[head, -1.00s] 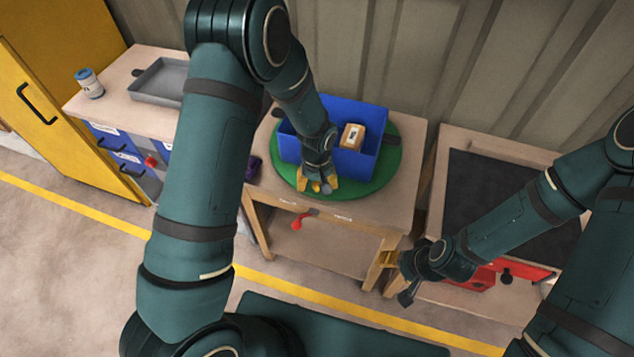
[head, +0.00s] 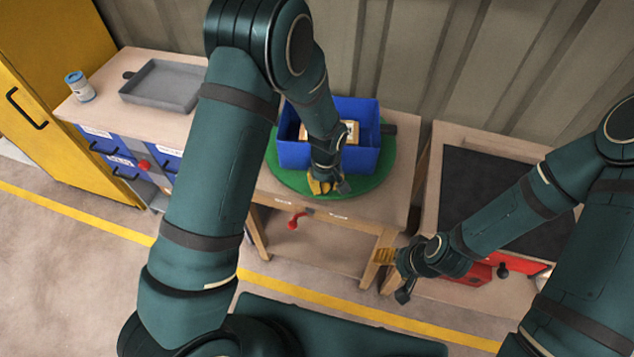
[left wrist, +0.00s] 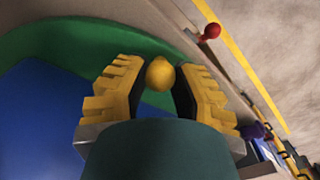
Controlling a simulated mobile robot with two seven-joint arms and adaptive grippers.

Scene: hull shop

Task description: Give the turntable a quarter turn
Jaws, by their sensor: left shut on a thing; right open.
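The turntable is a green disc (head: 379,178) on a wooden bench. A blue bin (head: 361,158) stands on it, with a cardboard box (head: 352,131) inside, partly hidden by my left arm. My left gripper (head: 322,185) is at the disc's front edge. The left wrist view shows its yellow fingers (left wrist: 157,88) on both sides of a round yellow knob (left wrist: 160,73), shut on it; in the head view the fingers hide the knob. My right gripper (head: 384,257) is open and empty in front of the bench's right front leg, away from the disc.
A cabinet with a grey tray (head: 160,85) and a jar (head: 79,86) stands left. A bench with a black top (head: 490,198) stands right. A red handle (head: 297,220) sticks out below the front edge of the turntable's bench (head: 395,206). A corrugated wall is behind.

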